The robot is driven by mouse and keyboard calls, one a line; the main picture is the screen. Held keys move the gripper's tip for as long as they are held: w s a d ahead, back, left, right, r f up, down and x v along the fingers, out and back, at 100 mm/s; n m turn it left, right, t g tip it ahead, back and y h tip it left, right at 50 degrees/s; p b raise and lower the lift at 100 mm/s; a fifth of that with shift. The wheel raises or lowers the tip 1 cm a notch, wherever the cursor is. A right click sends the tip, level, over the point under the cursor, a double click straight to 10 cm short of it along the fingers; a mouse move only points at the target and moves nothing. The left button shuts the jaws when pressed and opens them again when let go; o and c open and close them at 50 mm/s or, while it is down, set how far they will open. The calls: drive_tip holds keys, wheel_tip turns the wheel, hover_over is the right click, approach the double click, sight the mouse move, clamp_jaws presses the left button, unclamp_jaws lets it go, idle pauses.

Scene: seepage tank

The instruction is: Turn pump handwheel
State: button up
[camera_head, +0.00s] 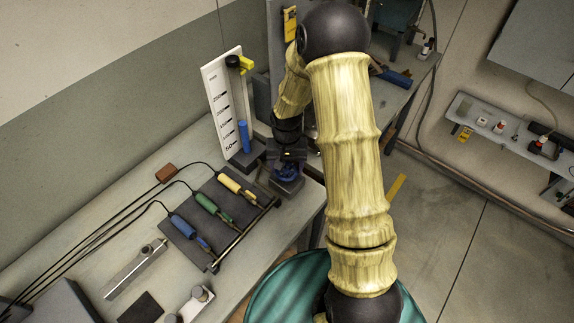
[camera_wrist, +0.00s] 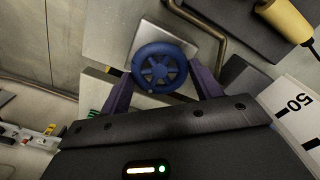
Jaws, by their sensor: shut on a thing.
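The pump handwheel (camera_wrist: 159,67) is a blue spoked wheel in the wrist view, in front of a light grey plate. My gripper (camera_wrist: 159,82) has one dark purple finger on each side of the wheel and is shut on its rim. In the head view the blue handwheel (camera_head: 288,171) shows only in part, low on a dark block at the bench's right end. My gripper (camera_head: 288,160) comes down on it from above and hides much of it.
A white scale board (camera_head: 222,105) with a blue cylinder (camera_head: 244,136) stands just left of my gripper. A dark rack (camera_head: 213,222) with blue, green and yellow handled tools lies on the bench in front, with black cables running left. A teal round object (camera_head: 290,290) is at the bottom.

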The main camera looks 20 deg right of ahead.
drive_tip(key=shift+n, duration=0.3)
drive_tip(key=n, duration=0.5)
drive_tip(key=shift+r+p, duration=0.1)
drive_tip(key=shift+p, duration=0.2)
drive_tip(key=n+p, duration=0.1)
drive_tip(key=n, duration=0.4)
drive_tip(key=shift+a, duration=0.1)
drive_tip(key=o, duration=1)
